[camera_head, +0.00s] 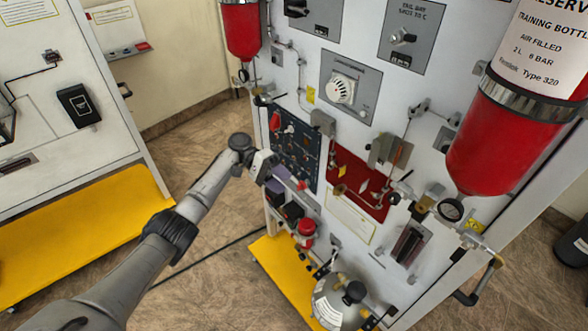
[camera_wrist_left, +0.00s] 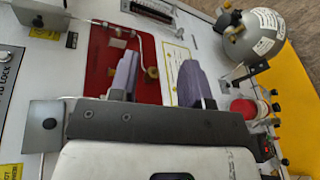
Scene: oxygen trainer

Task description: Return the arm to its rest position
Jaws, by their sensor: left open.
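My left arm (camera_head: 192,200) reaches in from the lower left of the head view toward the white trainer panel (camera_head: 305,75). My left gripper (camera_head: 288,182) is in front of the panel's lower left part, near the dark blue switch panel (camera_head: 293,140). In the left wrist view the two purple fingers of the left gripper (camera_wrist_left: 158,80) stand apart with nothing between them. Behind them are a red panel (camera_wrist_left: 104,62) and a white label. Whether the fingers touch the panel, I cannot tell. My right gripper is not in view.
Red bottles hang on the panel at the top (camera_head: 241,30) and the right (camera_head: 490,145). A silver round vessel (camera_head: 332,303) and a red knob (camera_head: 305,230) sit low on the panel. A second board with a yellow base (camera_head: 90,235) stands left. Floor between is open.

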